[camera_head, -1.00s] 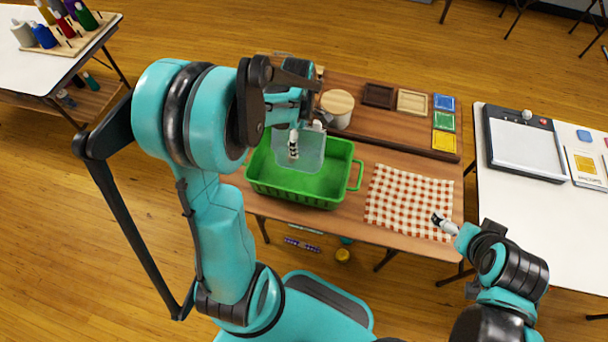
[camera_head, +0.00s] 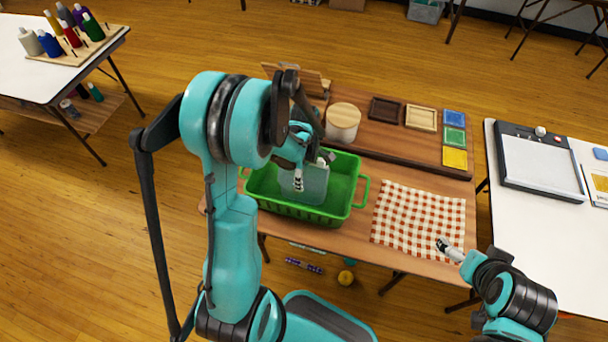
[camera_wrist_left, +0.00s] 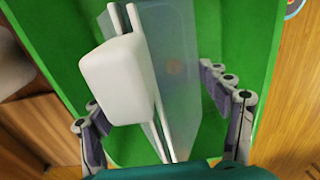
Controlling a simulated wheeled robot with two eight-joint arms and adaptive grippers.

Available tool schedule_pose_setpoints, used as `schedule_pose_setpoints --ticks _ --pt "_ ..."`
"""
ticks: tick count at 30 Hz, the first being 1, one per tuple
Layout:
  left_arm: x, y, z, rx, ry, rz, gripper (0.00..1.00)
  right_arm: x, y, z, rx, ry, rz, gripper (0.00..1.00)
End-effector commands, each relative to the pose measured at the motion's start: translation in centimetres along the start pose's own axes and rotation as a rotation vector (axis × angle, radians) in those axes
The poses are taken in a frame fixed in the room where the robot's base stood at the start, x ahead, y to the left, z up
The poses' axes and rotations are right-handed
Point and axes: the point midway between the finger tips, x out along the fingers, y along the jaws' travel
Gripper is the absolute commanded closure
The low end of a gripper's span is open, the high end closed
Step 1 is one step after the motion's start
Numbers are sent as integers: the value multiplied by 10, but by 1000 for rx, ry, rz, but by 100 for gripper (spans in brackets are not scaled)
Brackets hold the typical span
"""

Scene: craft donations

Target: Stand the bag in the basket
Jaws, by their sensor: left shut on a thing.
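The bag (camera_head: 315,186) is a pale, see-through pouch with white strips along its top and a white block on them. My left gripper (camera_head: 298,183) is shut on its top and holds it upright within the green basket (camera_head: 358,182). In the left wrist view the bag (camera_wrist_left: 178,70) hangs between the two fingers, with the white block in front, over the green basket floor (camera_wrist_left: 60,25). Whether its lower edge touches the floor is hidden. My right gripper (camera_head: 443,245) is over the lower right of the checkered cloth; its jaws are too small to read.
The red-checkered cloth (camera_head: 418,213) lies right of the basket on the wooden table. A white table (camera_head: 540,215) is at the right.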

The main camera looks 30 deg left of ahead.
Motion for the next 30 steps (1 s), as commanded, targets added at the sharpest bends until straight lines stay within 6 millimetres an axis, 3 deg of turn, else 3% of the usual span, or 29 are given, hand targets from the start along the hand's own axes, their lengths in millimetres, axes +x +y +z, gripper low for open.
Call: schedule_pose_setpoints --ticks 10,11,12,13,25,30 --pt "4 0 0 0 0 0 41 4 0 2 0 0 0 0" --pt "3 0 0 0 0 0 15 3 0 2 0 0 0 0" --pt "2 0 0 0 0 0 5 2 0 2 0 0 0 0" --pt "2 0 0 0 0 0 3 2 0 1 0 0 0 0" --pt "-2 0 0 0 0 0 3 -1 0 -1 0 0 0 0" --pt "-29 0 0 0 0 0 3 -10 0 -7 0 0 0 0"
